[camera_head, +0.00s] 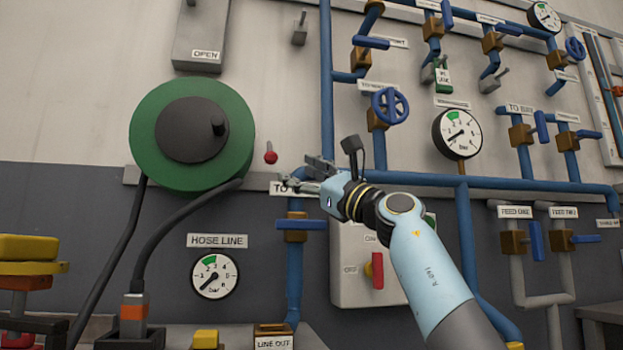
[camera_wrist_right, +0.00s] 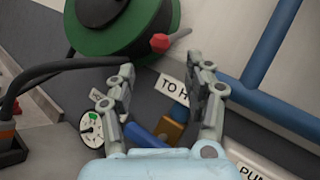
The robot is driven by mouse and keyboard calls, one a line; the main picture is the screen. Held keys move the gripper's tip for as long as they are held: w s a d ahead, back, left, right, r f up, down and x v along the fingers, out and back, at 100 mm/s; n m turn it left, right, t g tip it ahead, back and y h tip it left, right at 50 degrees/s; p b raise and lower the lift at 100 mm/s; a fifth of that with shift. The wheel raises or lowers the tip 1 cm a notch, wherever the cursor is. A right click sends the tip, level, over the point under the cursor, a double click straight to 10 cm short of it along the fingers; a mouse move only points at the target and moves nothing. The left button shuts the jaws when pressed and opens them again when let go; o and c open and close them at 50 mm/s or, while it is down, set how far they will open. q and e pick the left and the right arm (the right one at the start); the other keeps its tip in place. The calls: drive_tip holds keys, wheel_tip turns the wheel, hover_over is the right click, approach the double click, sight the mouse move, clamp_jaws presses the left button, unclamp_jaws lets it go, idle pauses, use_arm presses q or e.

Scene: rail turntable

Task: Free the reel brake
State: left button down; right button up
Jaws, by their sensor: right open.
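The green hose reel (camera_head: 240,140) with a dark hub (camera_head: 190,128) is mounted on the wall at the left in the head view. A small lever with a red knob (camera_head: 270,157) sits at the reel's right edge; it looks like the brake. In the right wrist view the red knob (camera_wrist_right: 159,43) shows on its grey lever, beyond the fingertips. My right gripper (camera_head: 298,176) is open and empty, just below and right of the knob, apart from it. Its two fingers (camera_wrist_right: 165,78) are spread in the wrist view. My left gripper is not in view.
A blue pipe (camera_head: 327,90) runs upright right of the reel. A valve with a blue handle (camera_head: 300,224) and a switch box with a red handle (camera_head: 377,270) lie below the gripper. The black hose (camera_head: 180,222) hangs beneath the reel. The hose line gauge (camera_head: 214,276) is lower left.

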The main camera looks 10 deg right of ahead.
drive_tip(key=shift+v, duration=1.75)
